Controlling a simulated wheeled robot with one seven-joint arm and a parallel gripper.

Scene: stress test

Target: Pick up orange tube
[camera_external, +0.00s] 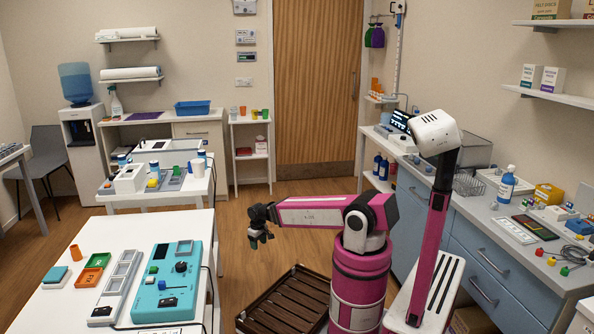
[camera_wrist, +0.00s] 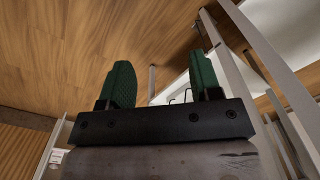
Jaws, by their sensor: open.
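A small orange tube (camera_external: 75,252) stands on the white table (camera_external: 50,310) at the front left, close to the table's left side. My gripper (camera_external: 262,238) hangs in the air to the right of this table, well away from the tube. In the wrist view my gripper (camera_wrist: 162,82) shows two green fingers set wide apart with nothing between them. The tube is not seen in the wrist view; wooden floor and white table parts show there.
Beside the tube are a green tray (camera_external: 98,260), an orange tray (camera_external: 87,278) and a teal-lidded box (camera_external: 55,276). A grey rack (camera_external: 118,285) and a teal device (camera_external: 170,285) stand to their right. A brown slatted crate (camera_external: 285,302) lies on the floor near my base.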

